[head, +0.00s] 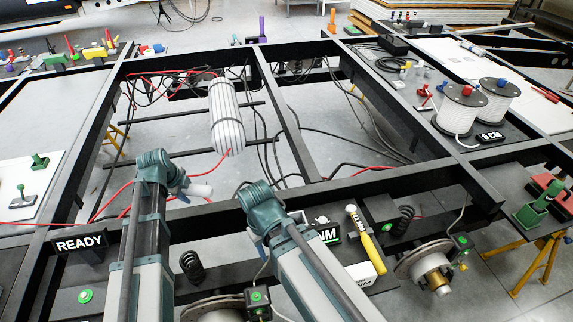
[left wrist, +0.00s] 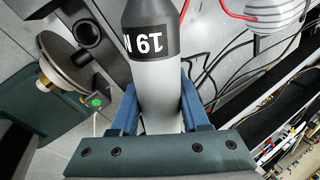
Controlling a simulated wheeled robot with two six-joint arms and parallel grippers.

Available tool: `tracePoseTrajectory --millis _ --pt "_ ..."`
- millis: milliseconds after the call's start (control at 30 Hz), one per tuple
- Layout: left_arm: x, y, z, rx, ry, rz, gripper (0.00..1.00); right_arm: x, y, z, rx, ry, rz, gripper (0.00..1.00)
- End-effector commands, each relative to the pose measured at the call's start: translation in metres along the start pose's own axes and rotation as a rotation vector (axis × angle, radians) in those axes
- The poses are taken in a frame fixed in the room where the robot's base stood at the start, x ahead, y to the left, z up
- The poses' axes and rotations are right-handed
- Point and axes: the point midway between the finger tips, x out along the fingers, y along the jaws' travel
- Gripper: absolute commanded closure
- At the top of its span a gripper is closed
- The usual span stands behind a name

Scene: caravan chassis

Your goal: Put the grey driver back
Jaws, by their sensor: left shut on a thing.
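The grey driver (left wrist: 165,90) fills the middle of the left wrist view. It has a pale grey body and a dark band with partly visible white lettering that seems to read "19 N". My left gripper (left wrist: 160,100) is shut on its body, with one blue finger on each side. In the head view my left arm (head: 152,200) reaches over the near frame beam. A short pale piece (head: 200,190) sticks out beside its joint; I cannot tell whether it is the driver.
A READY sign (head: 80,244) is at left. A brake disc (head: 425,260) and coil spring (head: 403,220) are at right. A striped cylinder (head: 226,118) and loose cables lie beyond the beam.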

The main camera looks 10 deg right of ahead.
Motion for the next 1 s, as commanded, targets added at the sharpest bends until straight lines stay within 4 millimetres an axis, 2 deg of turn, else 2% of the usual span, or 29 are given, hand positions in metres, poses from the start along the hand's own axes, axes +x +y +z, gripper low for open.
tracePoseTrajectory --millis 167,300,433,567,700,800,900,1000 --pt "0.017 -0.01 -0.046 -0.042 0.097 -0.006 1.0 0.013 -0.001 0.0 0.0 0.0 0.0 0.5" --pt "0.029 -0.022 -0.109 -0.128 0.273 -0.014 1.0 0.027 -0.003 -0.001 0.0 0.0 0.0 0.5" --pt "0.025 -0.035 -0.175 -0.249 0.512 -0.023 1.0 0.042 -0.004 -0.002 0.0 0.0 0.0 0.5" --pt "0.004 -0.046 -0.237 -0.374 0.776 -0.03 1.0 0.056 -0.005 -0.003 0.0 0.0 0.0 0.5" --pt "-0.027 -0.056 -0.295 -0.481 1.035 -0.031 1.0 0.07 -0.007 -0.004 0.0 0.0 0.0 0.5" --pt "-0.048 -0.061 -0.328 -0.531 1.187 -0.025 1.0 0.079 -0.007 -0.004 0.0 0.0 0.0 0.5" --pt "-0.065 -0.064 -0.351 -0.561 1.304 -0.016 1.0 0.085 -0.008 -0.005 0.0 0.0 0.0 0.5" --pt "-0.077 -0.065 -0.366 -0.576 1.385 -0.006 1.0 0.09 -0.009 -0.005 0.0 0.0 0.0 0.5"
